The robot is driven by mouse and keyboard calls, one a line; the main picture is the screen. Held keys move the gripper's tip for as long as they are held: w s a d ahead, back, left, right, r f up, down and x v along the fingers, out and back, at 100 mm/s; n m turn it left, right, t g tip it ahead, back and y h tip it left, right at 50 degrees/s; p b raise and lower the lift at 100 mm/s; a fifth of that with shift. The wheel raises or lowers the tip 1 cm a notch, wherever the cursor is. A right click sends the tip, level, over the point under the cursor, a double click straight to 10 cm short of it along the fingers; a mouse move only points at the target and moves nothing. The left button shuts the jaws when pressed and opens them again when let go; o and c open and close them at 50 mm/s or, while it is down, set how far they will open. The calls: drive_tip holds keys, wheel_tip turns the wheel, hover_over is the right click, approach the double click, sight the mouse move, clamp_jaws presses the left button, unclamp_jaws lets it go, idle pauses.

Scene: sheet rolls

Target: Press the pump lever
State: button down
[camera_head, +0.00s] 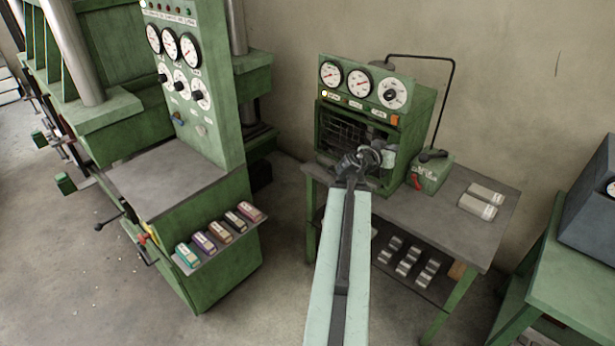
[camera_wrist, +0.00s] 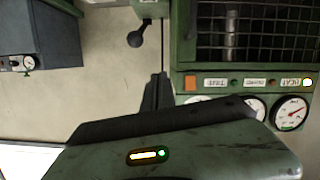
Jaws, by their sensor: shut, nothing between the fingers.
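The pump is a small green block (camera_head: 431,173) on the workbench, right of the green gauge cabinet. Its black pump lever (camera_head: 434,156) lies across the top, and a red handle (camera_head: 416,181) is on its front. In the wrist view, which is upside down, the lever's ball end (camera_wrist: 135,39) hangs from the green pump (camera_wrist: 150,8) at the top. My gripper (camera_head: 371,154) is in front of the cabinet, left of the pump and apart from the lever. Its closed dark fingers (camera_wrist: 159,82) show in the wrist view, pointing toward the pump, with nothing between them.
The gauge cabinet (camera_head: 364,93) stands close behind my gripper. A bent black pipe (camera_head: 451,85) rises behind the pump. Grey blocks (camera_head: 482,199) lie at the bench's right. The bench top (camera_head: 455,227) in front is clear. A large green press (camera_head: 193,100) stands left.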

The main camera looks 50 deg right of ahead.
drive_tip(key=w+a+f+n+t+y, duration=0.1)
drive_tip(key=w+a+f, duration=0.3)
drive_tip(key=w+a, duration=0.5)
drive_tip(key=w+a+f+n+t+y, duration=0.1)
drive_tip(key=w+a+f+n+y, duration=0.2)
drive_tip(key=w+a+f, duration=0.2)
drive_tip(key=w+a, duration=0.3)
drive_tip(key=w, duration=0.3)
drive_tip(key=shift+a+f+t+y, duration=0.25)
drive_tip(key=shift+a+t+y, duration=0.05)
drive_tip(key=shift+a+y, duration=0.1)
